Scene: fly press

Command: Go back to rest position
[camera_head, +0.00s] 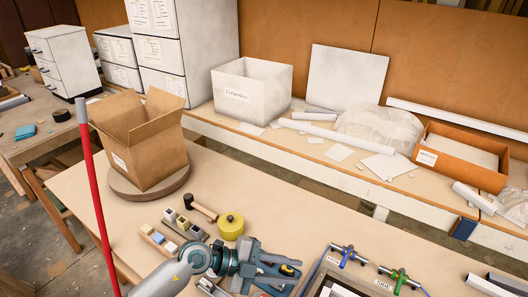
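My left gripper (268,268) is low in the head view, over the near table. Its arm comes in from the bottom left. Its blue-grey fingers point right and look spread apart. A small yellow and black item (289,270) shows at the fingertips; I cannot tell whether it touches them, and part of it is hidden. My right gripper is not in view.
An open cardboard box (146,140) stands on a round board (148,190). A hammer (198,208), a yellow round container (230,225) and blue and green clamps (345,255) (398,279) lie near the gripper. A red rod (98,195) rises at left. The table's middle is clear.

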